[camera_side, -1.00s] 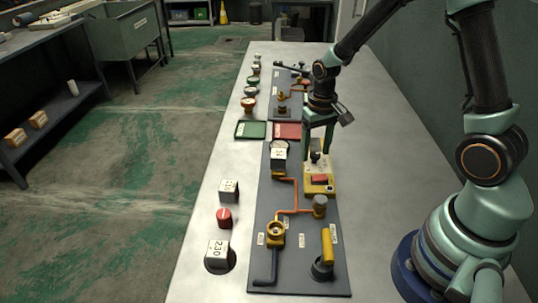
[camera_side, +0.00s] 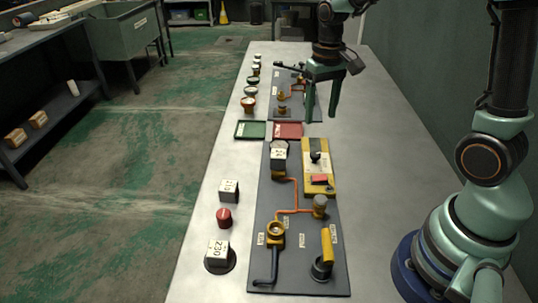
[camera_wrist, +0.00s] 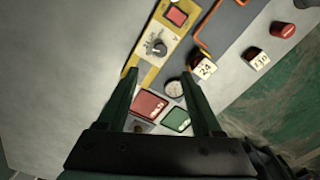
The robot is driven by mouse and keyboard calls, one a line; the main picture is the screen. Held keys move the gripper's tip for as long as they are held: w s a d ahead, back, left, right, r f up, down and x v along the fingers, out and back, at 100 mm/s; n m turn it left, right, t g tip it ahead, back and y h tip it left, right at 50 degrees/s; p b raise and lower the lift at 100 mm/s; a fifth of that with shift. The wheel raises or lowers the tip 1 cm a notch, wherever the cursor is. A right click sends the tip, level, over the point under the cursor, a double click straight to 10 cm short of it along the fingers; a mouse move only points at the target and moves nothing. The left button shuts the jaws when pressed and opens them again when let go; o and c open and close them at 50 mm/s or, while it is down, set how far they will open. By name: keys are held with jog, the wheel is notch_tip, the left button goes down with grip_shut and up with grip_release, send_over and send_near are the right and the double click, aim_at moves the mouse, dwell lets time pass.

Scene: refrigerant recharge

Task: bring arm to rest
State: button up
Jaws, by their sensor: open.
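My gripper (camera_side: 322,108) is open and empty, raised above the right side of the table in the side view. Its two fingers also show in the wrist view (camera_wrist: 160,82), apart with nothing between them but the bench below. Under and in front of it lies a yellow control box (camera_side: 318,160) with a black knob and a red button, and it also shows in the wrist view (camera_wrist: 165,35). A red tray (camera_side: 287,130) and a green tray (camera_side: 250,129) lie side by side, close to the gripper on its left.
The front dark panel (camera_side: 290,250) carries orange pipes, a yellow valve (camera_side: 276,231) and a yellow-handled lever (camera_side: 327,247). White numbered blocks (camera_side: 218,254) and a red cap (camera_side: 224,217) stand along the left edge. The table (camera_side: 385,170) is bare to the right.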

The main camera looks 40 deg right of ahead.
jog(key=shift+r, duration=0.3)
jog(key=s+a+r+n+t, duration=0.3)
jog(key=s+a+r+t, duration=0.2)
jog(key=s+r, duration=0.3)
jog(key=shift+s+a+n+t, duration=0.25)
jog(key=shift+s+n+t, duration=0.05)
jog(key=shift+s, duration=0.1)
jog(key=shift+r, duration=0.15)
dwell(0.7)
